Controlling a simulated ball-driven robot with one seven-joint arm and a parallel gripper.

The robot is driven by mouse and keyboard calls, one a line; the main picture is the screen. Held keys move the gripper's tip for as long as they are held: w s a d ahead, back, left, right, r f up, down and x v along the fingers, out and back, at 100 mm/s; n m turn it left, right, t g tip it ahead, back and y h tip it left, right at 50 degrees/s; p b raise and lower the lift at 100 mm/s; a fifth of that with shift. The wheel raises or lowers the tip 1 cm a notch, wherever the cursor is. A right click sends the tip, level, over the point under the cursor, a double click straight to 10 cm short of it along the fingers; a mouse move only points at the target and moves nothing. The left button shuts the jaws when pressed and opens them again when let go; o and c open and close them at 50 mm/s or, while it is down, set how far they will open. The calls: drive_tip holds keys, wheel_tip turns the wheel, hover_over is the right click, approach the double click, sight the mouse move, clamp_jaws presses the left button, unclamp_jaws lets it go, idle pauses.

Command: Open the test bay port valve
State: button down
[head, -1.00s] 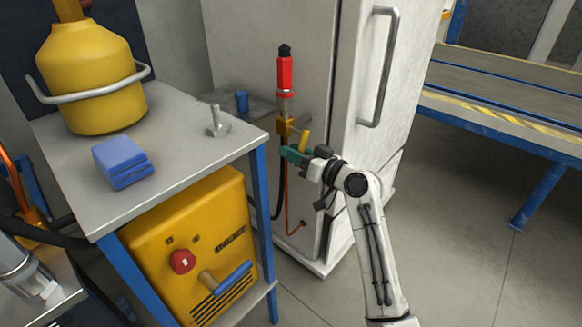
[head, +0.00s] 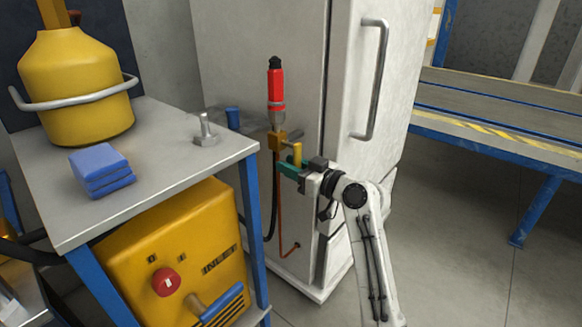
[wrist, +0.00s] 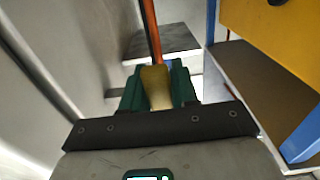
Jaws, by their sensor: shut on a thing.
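In the head view the brass valve body (head: 278,140) sits below a red cylinder with a black cap (head: 276,85), beside the white cabinet. A short yellow lever (head: 296,153) stands at the valve's right side, about upright in the picture. My gripper (head: 289,170) has green fingers and is shut around the lever's lower part. In the wrist view the yellow lever (wrist: 156,88) is between the two green fingers (wrist: 155,92), and an orange-red pipe (wrist: 151,30) runs beyond it. The fingers hide part of the lever.
A yellow unit (head: 185,260) is beneath. The white cabinet (head: 350,100) is close behind my arm. Floor is clear at right.

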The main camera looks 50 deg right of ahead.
drive_tip(key=shift+f, duration=0.1)
drive_tip(key=c, duration=1)
unclamp_jaws()
drive_tip(key=shift+o, duration=0.2)
drive_tip(key=shift+s, duration=0.1)
drive_tip(key=s+p, duration=0.2)
drive_tip(key=s, duration=0.8)
drive_tip(key=shift+s+d+p, duration=0.25)
drive_tip(key=shift+s+p, duration=0.05)
drive_tip(key=shift+s, duration=0.05)
